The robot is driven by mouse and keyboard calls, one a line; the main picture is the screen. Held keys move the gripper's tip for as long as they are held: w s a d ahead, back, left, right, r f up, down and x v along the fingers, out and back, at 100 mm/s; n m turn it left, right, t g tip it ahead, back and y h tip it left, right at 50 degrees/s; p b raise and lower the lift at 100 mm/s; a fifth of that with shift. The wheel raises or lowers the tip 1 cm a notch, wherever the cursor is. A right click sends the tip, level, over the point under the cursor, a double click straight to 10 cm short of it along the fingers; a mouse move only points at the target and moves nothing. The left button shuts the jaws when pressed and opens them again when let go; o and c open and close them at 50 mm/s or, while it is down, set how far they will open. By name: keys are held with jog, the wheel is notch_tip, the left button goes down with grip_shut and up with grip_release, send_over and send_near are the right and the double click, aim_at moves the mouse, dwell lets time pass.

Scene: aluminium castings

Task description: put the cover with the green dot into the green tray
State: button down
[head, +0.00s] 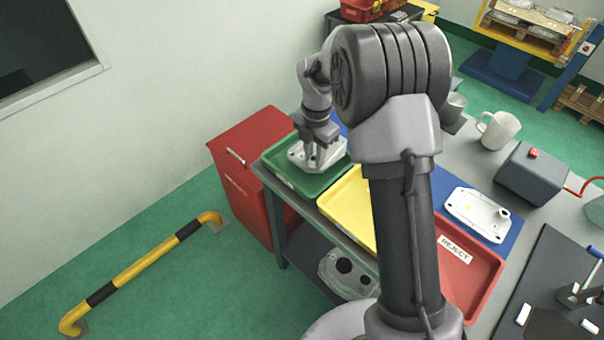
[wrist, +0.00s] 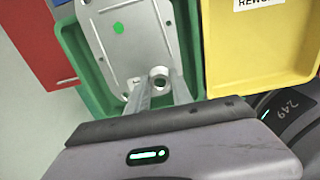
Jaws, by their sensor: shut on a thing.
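The cover with the green dot (wrist: 120,28) is a pale metal plate with holes and a round boss. It is over the green tray (wrist: 75,45), within its outline; I cannot tell whether it touches the tray floor. My gripper (wrist: 160,85) is shut on the cover at its boss. In the head view the cover (head: 318,154) shows under my gripper (head: 316,142), at the green tray (head: 288,178) on the left end of the table. My arm hides part of the table's middle.
A yellow tray (head: 345,207) and a red tray (head: 476,278) marked REJECT stand on the table. Another cover (head: 477,214) lies on a blue mat (head: 512,237). A red cabinet (head: 240,181) stands left of the table. A mug (head: 497,130) and grey box (head: 532,172) are at the right.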

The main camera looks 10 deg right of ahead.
jog(key=a, duration=0.2)
jog(key=shift+s+a+f, duration=0.15)
jog(key=shift+s+a, duration=0.15)
jog(key=shift+s, duration=0.05)
jog(key=f+b, duration=0.2)
jog(key=s+a+f+b, duration=0.1)
jog(key=shift+f, duration=0.25)
jog(key=shift+s, duration=0.2)
jog(key=shift+w+a+f, duration=0.1)
jog(key=shift+w+f, duration=0.15)
jog(key=shift+w, duration=0.25)
jog(key=c, duration=1.4)
grip_release()
jog(key=shift+o, duration=1.4)
jog(key=shift+s+r, duration=0.1)
jog(key=shift+r, duration=0.1)
